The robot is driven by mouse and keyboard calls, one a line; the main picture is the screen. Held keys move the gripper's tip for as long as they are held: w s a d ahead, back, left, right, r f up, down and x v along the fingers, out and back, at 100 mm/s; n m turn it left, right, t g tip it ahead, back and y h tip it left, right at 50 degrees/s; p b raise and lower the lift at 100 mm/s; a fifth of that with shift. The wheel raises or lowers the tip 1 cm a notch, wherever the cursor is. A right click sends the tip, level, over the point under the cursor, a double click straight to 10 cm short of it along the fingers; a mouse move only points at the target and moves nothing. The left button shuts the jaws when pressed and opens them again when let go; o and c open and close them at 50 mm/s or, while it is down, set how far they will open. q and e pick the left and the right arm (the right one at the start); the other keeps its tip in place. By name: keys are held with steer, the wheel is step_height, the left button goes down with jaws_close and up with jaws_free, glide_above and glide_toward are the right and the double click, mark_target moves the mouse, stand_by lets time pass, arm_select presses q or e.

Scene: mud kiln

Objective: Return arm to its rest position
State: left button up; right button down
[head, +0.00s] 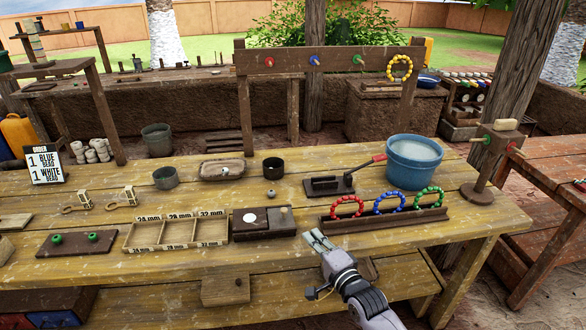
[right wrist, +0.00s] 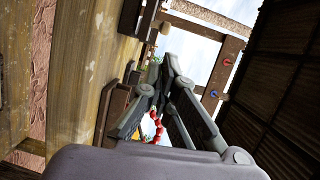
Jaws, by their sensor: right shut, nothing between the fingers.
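My right gripper (head: 317,240) is shut and empty. It is above the front edge of the wooden table (head: 285,262), just left of a dark rack (head: 385,222) that holds a red (head: 347,206), a blue (head: 390,203) and a green (head: 429,197) bead ring. In the right wrist view, the gripper (right wrist: 172,65) fingers meet at their tips, and the red bead ring (right wrist: 157,128) shows behind them. My left gripper is not in view.
Left of my gripper are a dark box (head: 264,224) with a white disc and a marked sorting tray (head: 176,235). Behind stand a press with a red handle (head: 328,187) and a blue bucket (head: 413,165). A yellow bead ring (head: 399,68) hangs on the back board.

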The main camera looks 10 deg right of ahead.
steer(key=s+f+n+g+h, duration=0.1)
steer(key=s+f+n+g, duration=0.25)
steer(key=s, duration=0.35)
steer(key=s+f+n+g+h, duration=0.1)
steer(key=s+f+n+g, duration=0.1)
steer(key=s+f+n, duration=0.35)
steer(key=s+d+n+g+h, duration=0.2)
steer(key=s+d+n+g, duration=0.15)
steer(key=s, duration=0.95)
steer(key=s+d+n+g+h, duration=0.25)
steer(key=s+d+g, duration=0.2)
steer(key=s, duration=0.85)
step_height(320, 180, down, 26)
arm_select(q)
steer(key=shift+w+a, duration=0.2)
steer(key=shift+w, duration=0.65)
arm_select(e)
steer(key=s+d+f+g, duration=0.2)
steer(key=s+d+f, duration=0.1)
steer(key=s+f, duration=1.3)
steer(key=shift+s+d+n, duration=0.2)
steer(key=shift+s+n, duration=0.1)
steer(key=shift+s, duration=0.4)
steer(key=shift+y, duration=0.25)
